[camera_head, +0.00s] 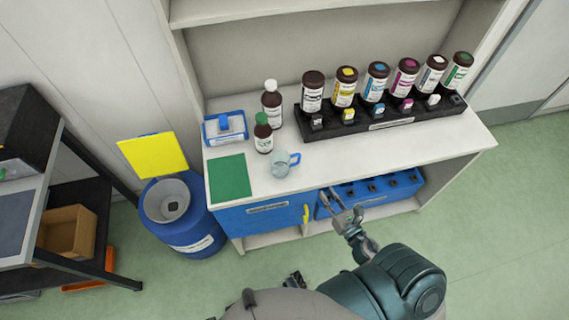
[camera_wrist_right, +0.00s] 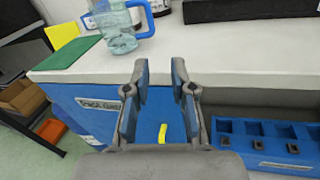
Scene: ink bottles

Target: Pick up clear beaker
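The clear beaker (camera_head: 281,163) with a blue handle stands upright on the white counter, near its front edge and just right of the green mat. It also shows in the right wrist view (camera_wrist_right: 116,27), at the upper left. My right gripper (camera_head: 336,199) is open and empty in front of the counter's front edge, to the right of and nearer than the beaker. In the right wrist view its two fingers (camera_wrist_right: 158,75) stand apart with nothing between them. My left gripper (camera_head: 296,280) seems to be the small dark part low in the head view, mostly hidden by my body.
A green mat (camera_head: 230,178), a green-capped brown bottle (camera_head: 263,138) and a white-capped bottle (camera_head: 271,100) stand near the beaker. A black rack (camera_head: 430,117) of several ink bottles is at the back right. A blue bin (camera_head: 190,232) stands left of the counter.

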